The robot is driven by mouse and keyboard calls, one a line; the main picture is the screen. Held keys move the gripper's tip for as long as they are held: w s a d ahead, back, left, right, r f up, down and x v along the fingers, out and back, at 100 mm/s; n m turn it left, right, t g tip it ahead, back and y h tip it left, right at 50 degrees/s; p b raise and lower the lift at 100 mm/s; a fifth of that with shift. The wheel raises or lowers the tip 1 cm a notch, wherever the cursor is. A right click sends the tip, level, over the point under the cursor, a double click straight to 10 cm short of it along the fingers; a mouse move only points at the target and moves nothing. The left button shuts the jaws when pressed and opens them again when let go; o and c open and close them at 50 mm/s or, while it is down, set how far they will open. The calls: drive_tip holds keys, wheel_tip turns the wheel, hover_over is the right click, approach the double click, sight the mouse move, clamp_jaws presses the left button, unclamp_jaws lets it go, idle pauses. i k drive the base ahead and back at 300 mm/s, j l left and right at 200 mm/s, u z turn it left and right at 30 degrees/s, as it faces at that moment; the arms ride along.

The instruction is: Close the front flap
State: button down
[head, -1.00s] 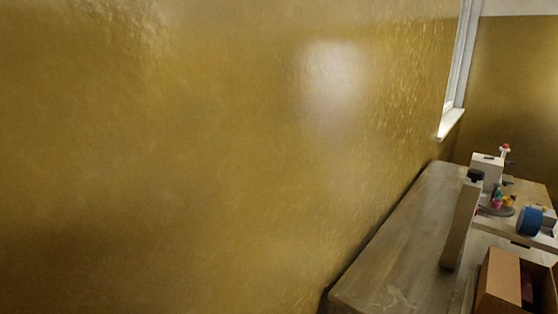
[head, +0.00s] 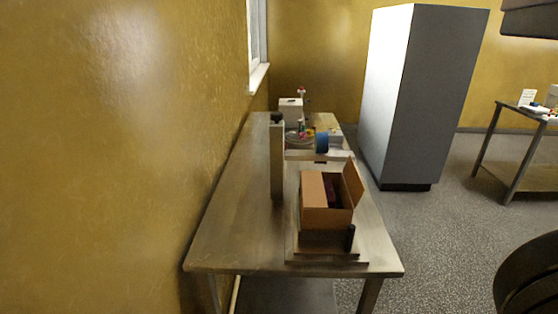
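An open brown cardboard box (head: 326,217) sits on a low stand on the metal table, near the table's front end. Its right flap (head: 354,184) stands up and leans outward. A lighter brown panel (head: 313,190) lies along the left of the top; it looks like a flap lying flat. Dark contents (head: 332,191) show in the opening between them. I cannot tell which flap is the front one. My gripper is not in view.
An upright post (head: 277,160) with a black knob stands left of the box. A blue tape roll (head: 322,143) and small items are behind it. The table (head: 235,225) is bare at left, along the yellow wall. A grey cabinet (head: 420,100) and another table (head: 540,174) stand right, with open floor between.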

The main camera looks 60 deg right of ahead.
sight(355, 184)
drive_tip(key=z, duration=1.55)
